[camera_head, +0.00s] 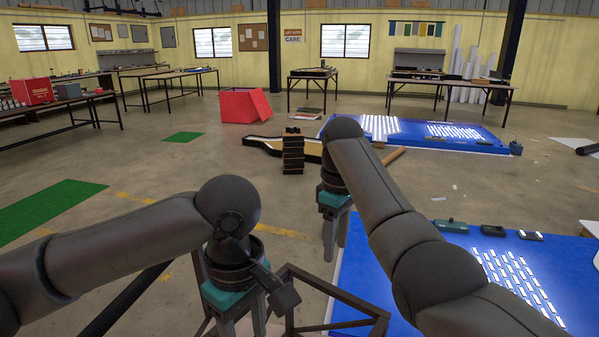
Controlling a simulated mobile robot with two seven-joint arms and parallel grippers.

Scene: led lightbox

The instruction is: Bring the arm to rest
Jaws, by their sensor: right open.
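My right gripper (335,238) hangs from the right arm, pointing down, near the middle of the picture. It is open and empty, close to the left edge of the near blue board (395,240). My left gripper (240,322) points down at the bottom centre-left, partly cut off by the picture's lower edge. Its fingers are only partly visible, so I cannot tell whether it is open or shut.
The near blue board bears white strips (515,280), a green block (450,226) and dark blocks. A dark frame (345,322) stands beside my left gripper. Beyond are a black stack (293,152), a red box (243,106) and a far blue board (480,147). Grey floor lies open between.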

